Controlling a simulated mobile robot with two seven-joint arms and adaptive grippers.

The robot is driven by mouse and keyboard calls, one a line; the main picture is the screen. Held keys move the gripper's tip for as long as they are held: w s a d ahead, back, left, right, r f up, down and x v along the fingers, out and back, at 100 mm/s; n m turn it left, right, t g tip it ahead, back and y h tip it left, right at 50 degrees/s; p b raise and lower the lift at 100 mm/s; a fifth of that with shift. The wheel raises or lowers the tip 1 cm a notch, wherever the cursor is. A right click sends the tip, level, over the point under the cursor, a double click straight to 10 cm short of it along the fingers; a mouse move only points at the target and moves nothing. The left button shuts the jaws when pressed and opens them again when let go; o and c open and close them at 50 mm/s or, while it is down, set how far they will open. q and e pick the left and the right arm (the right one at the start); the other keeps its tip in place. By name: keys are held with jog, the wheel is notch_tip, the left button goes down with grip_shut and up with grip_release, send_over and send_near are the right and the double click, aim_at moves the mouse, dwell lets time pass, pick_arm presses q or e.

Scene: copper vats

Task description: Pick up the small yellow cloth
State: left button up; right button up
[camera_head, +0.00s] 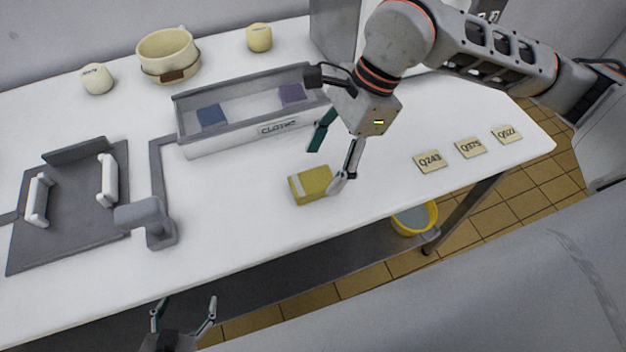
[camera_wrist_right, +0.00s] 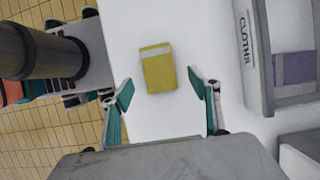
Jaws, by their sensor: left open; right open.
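The small yellow cloth (camera_head: 308,186) is a folded block with a pale band at one end, lying on the white table in front of the cloth tray. It also shows in the right wrist view (camera_wrist_right: 158,72), ahead of the fingertips and roughly between them. My right gripper (camera_head: 330,158) is open and empty, just above and to the right of the cloth; its fingers show in the wrist view (camera_wrist_right: 160,90) spread on both sides. My left gripper (camera_head: 184,307) is open and empty, low at the front, below the table's front edge.
The tray (camera_head: 196,145) labelled for cloths holds a blue cloth (camera_head: 211,115) and a purple cloth (camera_head: 292,93). A grey faucet (camera_head: 150,218) stands left. Number tags (camera_head: 430,161) lie right. A yellow bucket (camera_head: 402,226) is under the table. Table around the cloth is clear.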

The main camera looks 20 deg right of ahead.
jog(key=x, duration=0.3)
jog(key=shift+s+a+f, duration=0.1)
jog(key=shift+a+f, duration=0.2)
jog(key=shift+f, duration=0.2)
jog(key=shift+c, duration=0.7)
pick_arm(q)
jog(key=shift+w+a+r, duration=0.1)
jog(key=shift+w, duration=0.25)
pick_arm(e)
jog(key=c, duration=1.2)
pick_arm(q)
jog(key=shift+s, duration=0.1)
pick_arm(e)
jog(key=shift+o, duration=0.2)
jog(key=shift+r, duration=0.1)
jog(key=shift+r, duration=0.2)
notch_tip(320, 180, up, 12)
jog(key=p, duration=0.1)
notch_tip(320, 180, up, 7)
send_over(315, 180)
pick_arm(q)
jog(key=shift+s+d+r+p, duration=0.2)
jog(key=shift+d+r+p, duration=0.1)
jog(key=shift+r+p, duration=0.25)
pick_arm(e)
jog(key=shift+d+r, duration=0.2)
jog(key=shift+r, duration=0.1)
